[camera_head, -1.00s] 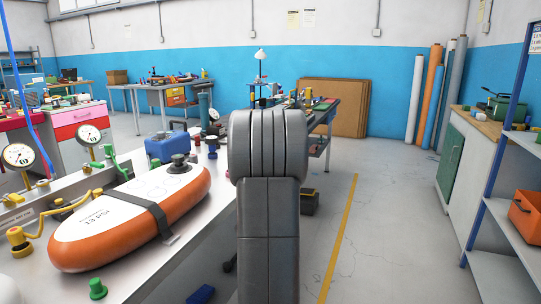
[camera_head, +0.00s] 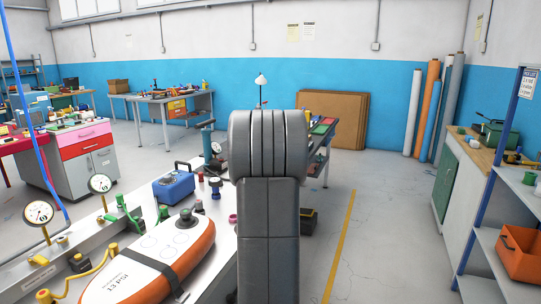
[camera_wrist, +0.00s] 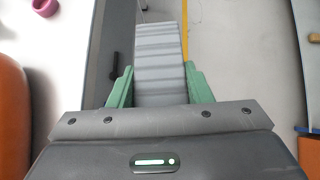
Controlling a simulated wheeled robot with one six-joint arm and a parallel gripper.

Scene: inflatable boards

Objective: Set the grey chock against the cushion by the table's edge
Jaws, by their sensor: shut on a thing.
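The grey chock (camera_wrist: 158,45), a ribbed block, is between the green fingers of my gripper (camera_wrist: 157,78) in the wrist view. My gripper is shut on it, and floor shows beyond it, to the right of the table edge. The orange and white cushion (camera_head: 145,268) lies on the white table (camera_head: 214,262) in the head view, with a dark strap across it. Its orange side (camera_wrist: 12,115) shows at the left of the wrist view, apart from the chock. My grey arm hides my gripper and the chock in the head view.
A blue box (camera_head: 173,188), pressure gauges (camera_head: 39,212) and small fittings stand on the table. A pink ring (camera_wrist: 45,7) lies near the table's edge. Open floor with a yellow line (camera_head: 340,245) is to the right. A shelf (camera_head: 500,240) stands at far right.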

